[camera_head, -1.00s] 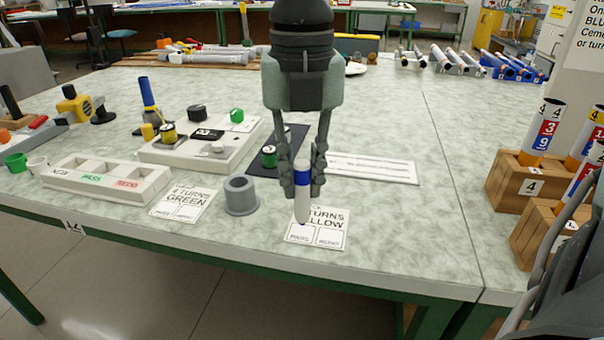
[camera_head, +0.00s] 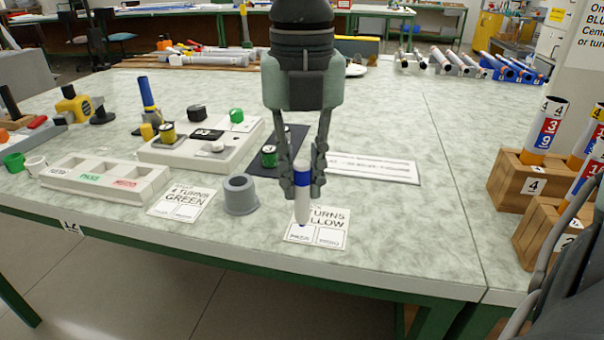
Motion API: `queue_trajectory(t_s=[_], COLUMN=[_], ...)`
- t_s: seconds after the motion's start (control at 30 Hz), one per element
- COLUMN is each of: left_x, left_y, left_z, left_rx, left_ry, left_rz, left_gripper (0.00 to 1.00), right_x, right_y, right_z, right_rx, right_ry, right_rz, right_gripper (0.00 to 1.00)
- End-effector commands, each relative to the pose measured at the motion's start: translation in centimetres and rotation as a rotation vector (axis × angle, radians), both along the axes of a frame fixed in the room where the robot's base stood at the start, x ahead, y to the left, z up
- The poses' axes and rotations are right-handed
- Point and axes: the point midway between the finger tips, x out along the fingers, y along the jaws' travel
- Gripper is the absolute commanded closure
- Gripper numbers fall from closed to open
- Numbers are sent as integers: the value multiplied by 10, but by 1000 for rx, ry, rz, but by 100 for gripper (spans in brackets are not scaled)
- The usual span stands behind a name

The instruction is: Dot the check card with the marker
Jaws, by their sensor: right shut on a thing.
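My right gripper (camera_head: 303,178) comes down from the top middle and is shut on a white marker (camera_head: 302,207) with a blue band. The marker is nearly upright, its blue tip pointing down. The tip is at the left part of the check card (camera_head: 332,226), which reads TURNS and YELLOW in part, with PASS and REDO boxes below. I cannot tell whether the tip touches the card. The marker and gripper hide part of the card's print. A second card (camera_head: 181,201), reading 4 TURNS GREEN, lies further left. My left gripper is not in view.
A grey cup-like holder (camera_head: 240,195) stands just left of the marker. A printed white strip (camera_head: 372,168) lies behind. Wooden blocks (camera_head: 518,186) with rods stand right. The table's front edge is close.

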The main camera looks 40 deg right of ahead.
Motion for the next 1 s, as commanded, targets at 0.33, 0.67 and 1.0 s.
queue_trajectory(t_s=[0.33,0.67,1.0], left_x=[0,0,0], left_y=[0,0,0], left_z=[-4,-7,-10], left_rx=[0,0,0], left_ry=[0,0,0], left_rz=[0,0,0], left_gripper=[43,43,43], right_x=[0,0,0], right_y=[0,0,0], right_z=[-3,-6,-9], right_rx=[0,0,0], right_ry=[0,0,0], right_rz=[0,0,0], right_gripper=[100,100,100])
